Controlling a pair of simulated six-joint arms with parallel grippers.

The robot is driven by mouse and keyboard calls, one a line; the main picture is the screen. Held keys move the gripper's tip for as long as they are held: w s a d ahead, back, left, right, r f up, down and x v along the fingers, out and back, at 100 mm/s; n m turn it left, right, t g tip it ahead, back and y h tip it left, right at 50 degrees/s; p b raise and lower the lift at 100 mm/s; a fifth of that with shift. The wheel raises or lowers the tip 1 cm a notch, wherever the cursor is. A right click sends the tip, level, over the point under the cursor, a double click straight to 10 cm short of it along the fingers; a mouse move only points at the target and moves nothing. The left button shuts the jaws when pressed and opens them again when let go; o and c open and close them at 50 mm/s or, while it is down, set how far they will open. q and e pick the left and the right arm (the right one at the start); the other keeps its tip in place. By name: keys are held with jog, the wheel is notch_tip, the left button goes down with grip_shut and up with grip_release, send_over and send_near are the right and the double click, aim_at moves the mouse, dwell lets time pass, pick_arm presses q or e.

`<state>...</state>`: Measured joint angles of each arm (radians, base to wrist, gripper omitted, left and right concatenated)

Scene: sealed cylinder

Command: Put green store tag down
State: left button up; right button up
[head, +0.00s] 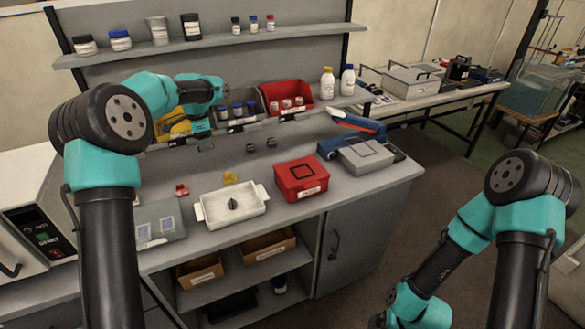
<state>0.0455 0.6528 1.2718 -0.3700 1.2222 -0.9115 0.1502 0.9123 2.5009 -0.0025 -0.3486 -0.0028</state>
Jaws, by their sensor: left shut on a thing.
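My left gripper (203,146) is small and dark in the head view, below my teal wrist at the back of the bench, in front of the yellow bin. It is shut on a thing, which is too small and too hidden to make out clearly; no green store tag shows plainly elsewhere. A red tag-like piece (181,190) and a yellow one (230,177) lie on the bench behind the white tray. My right arm is at the lower right, and its gripper is out of view.
A white tray (205,222) holding a small dark part, a red box (302,196) and a grey device (364,156) stand on the bench. A yellow bin (172,124), a grey bin (258,103) and a red bin (306,90) line the back. Shelf above holds bottles.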

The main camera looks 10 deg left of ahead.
pick_arm(q)
jog(key=s+d+f, duration=0.1)
jog(key=s+d, duration=0.3)
jog(key=d, duration=0.7)
jog(key=s+d+f, duration=0.2)
jog(key=s+d, duration=0.2)
jog(key=d, duration=0.7)
jog(key=s+d+f, duration=0.1)
jog(key=s+d, duration=0.3)
jog(key=d, duration=0.7)
jog(key=shift+d+f, duration=0.15)
jog(key=shift+d, duration=0.1)
send_over(302, 172)
jog(key=shift+w+f, duration=0.15)
jog(key=shift+f, duration=0.6)
jog(key=shift+f, duration=1.75)
jog(key=shift+f, duration=0.45)
